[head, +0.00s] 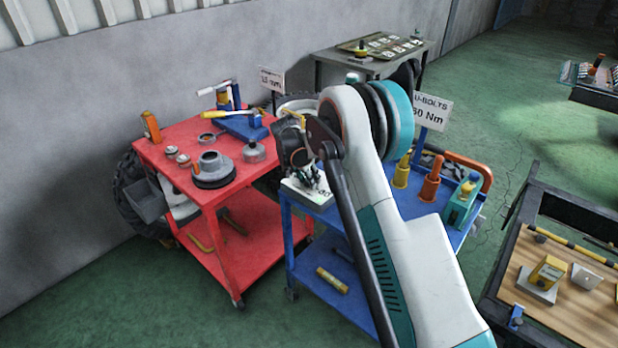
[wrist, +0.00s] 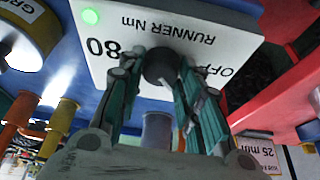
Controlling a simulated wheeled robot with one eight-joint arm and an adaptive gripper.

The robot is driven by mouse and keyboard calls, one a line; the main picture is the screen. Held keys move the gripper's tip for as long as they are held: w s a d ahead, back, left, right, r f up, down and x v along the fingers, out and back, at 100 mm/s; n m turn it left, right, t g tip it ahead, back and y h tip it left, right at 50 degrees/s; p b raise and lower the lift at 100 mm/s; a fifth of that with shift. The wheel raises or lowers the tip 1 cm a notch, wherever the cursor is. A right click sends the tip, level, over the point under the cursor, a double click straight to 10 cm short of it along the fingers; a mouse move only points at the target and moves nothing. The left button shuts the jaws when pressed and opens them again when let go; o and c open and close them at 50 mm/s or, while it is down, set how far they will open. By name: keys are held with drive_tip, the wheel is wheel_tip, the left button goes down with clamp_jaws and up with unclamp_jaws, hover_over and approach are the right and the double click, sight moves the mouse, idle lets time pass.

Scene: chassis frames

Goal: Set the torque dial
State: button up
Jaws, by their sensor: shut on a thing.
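The torque dial (wrist: 160,66) is a dark round knob on a white panel (wrist: 118,42) with upside-down print: "80", "RUNNER Nm" and part of "OFF". A green light (wrist: 90,16) glows at the panel's corner. My gripper (wrist: 162,76) is shut on the dial, its teal fingers on either side of it. The knob's pointer is hidden. In the head view my gripper (head: 308,178) is at the white box (head: 303,194) on the left end of the blue cart (head: 332,212). A sign (head: 430,111) reading "U-BOLTS" and "60 Nm" stands behind; my arm may hide its left edge.
A red cart (head: 205,190) with metal parts stands close on the left. Orange (head: 430,185) and yellow (head: 402,172) upright tools and a teal bottle (head: 462,203) stand on the blue cart's right side. A wooden-topped bench (head: 570,320) is at lower right, with green floor between.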

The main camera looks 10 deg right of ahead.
drive_tip(key=shift+w+m+g, duration=0.1)
drive_tip(key=shift+m+g, duration=0.4)
drive_tip(key=shift+m, duration=0.7)
drive_tip(key=shift+a, duration=0.1)
drive_tip(key=o, duration=1)
drive_tip(key=v, duration=1.2)
drive_tip(key=shift+a, duration=0.2)
